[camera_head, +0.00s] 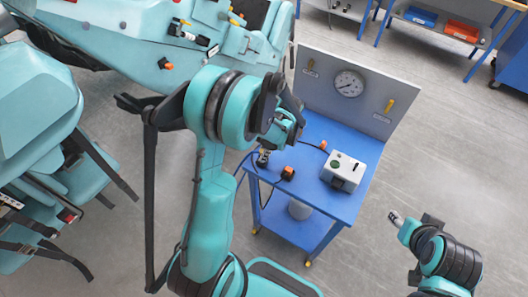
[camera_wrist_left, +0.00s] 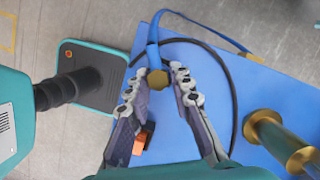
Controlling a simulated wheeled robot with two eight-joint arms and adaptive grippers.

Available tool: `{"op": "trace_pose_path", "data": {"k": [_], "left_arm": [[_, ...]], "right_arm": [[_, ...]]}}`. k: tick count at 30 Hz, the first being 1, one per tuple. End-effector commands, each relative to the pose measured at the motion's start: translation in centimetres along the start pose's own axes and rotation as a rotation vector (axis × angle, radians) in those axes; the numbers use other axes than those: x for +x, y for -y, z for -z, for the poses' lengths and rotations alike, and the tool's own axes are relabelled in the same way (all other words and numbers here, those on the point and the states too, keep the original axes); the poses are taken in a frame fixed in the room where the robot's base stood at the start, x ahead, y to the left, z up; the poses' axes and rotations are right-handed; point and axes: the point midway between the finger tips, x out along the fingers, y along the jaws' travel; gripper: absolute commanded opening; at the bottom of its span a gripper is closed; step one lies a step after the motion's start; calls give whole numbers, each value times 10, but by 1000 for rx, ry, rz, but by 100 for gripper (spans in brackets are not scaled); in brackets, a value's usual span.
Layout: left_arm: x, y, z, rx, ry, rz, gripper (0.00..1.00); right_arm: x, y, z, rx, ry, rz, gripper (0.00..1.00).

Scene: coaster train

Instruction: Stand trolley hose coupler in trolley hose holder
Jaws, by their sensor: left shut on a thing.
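The hose coupler (camera_wrist_left: 157,80), a brass hex piece with a blue hose end, sits between the fingertips of my left gripper (camera_wrist_left: 158,88) in the left wrist view. The gripper is shut on it, over the blue trolley top. A brass upright piece (camera_wrist_left: 268,132), which looks like the hose holder, stands to the right, apart from the coupler. In the head view my left gripper (camera_head: 287,126) is above the trolley's left part and its fingertips are mostly hidden. My right gripper (camera_head: 396,218) is right of the trolley; its jaws are too small to read.
The blue trolley (camera_head: 335,207) has a grey back panel (camera_head: 318,92) with a gauge (camera_head: 349,84). A white box (camera_head: 343,171) and an orange-black connector (camera_head: 288,173) lie on top. A dark hose (camera_wrist_left: 231,75) curves across the surface. A teal vehicle body (camera_head: 110,20) stands at upper left.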

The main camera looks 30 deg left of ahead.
Motion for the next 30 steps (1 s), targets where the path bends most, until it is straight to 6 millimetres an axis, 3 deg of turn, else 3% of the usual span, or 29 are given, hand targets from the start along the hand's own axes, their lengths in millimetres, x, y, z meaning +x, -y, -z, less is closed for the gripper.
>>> {"op": "trace_pose_path", "data": {"k": [10,11,13,14,24,30], "left_arm": [[3,0,1,0,0,0,0],[3,0,1,0,0,0,24],[3,0,1,0,0,0,42],[3,0,1,0,0,0,46],[0,0,1,0,0,0,46],[-30,0,1,2,0,1,46]], "right_arm": [[3,0,-2,0,0,0,46],[3,0,-2,0,0,0,46],[3,0,-2,0,0,0,46],[3,0,-2,0,0,0,46],[3,0,-2,0,0,0,46],[3,0,-2,0,0,0,46]]}}
